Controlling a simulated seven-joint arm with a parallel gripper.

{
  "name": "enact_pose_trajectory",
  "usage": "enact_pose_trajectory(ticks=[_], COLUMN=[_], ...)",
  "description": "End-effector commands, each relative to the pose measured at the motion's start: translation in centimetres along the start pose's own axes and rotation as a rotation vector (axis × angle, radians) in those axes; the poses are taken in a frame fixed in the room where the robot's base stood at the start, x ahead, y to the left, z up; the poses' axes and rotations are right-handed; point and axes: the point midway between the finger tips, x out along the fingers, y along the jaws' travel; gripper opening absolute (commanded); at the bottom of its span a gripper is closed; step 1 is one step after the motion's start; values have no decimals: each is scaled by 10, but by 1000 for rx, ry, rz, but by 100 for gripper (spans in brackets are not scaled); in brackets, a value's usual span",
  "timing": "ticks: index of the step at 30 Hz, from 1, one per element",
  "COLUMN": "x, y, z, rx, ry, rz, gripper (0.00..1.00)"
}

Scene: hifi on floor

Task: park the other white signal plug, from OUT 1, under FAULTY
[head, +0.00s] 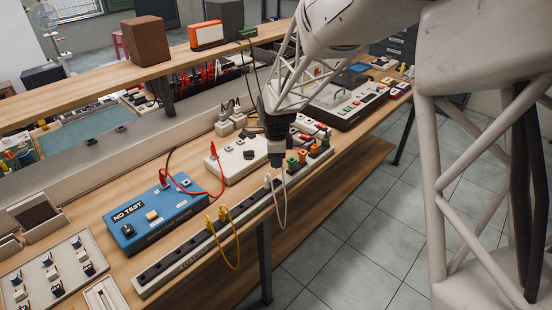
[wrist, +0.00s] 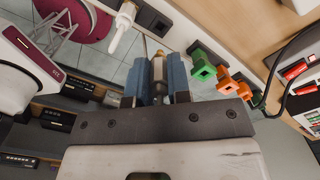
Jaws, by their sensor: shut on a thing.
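My gripper (head: 276,160) is above the right part of a long pale socket strip (head: 160,268) along the bench's front edge. In the wrist view its two blue fingers (wrist: 161,80) are shut on a pale plug (wrist: 158,68), partly hidden between them. Another white plug (wrist: 122,28) stands to the left of the fingers, at the strip. In the head view a white lead (head: 284,212) hangs in a loop over the front edge, beneath my gripper. I cannot read the OUT 1 or FAULTY labels.
Green (wrist: 201,66) and orange (wrist: 230,80) plugs stand close to the right of my fingers in the wrist view. Two yellow plugs (head: 224,212) with a hanging lead are farther left on the strip. A blue NO TEST box (head: 150,215) and a white box (head: 235,160) stand behind.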

Motion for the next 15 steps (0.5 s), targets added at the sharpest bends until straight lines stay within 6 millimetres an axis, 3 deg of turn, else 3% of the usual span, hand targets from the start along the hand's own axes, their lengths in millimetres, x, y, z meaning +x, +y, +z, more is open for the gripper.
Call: enact_pose_trajectory(ticks=[15], x=[29], y=[0], z=[0], rx=[0], ry=[0], rz=[1], gripper=[0])
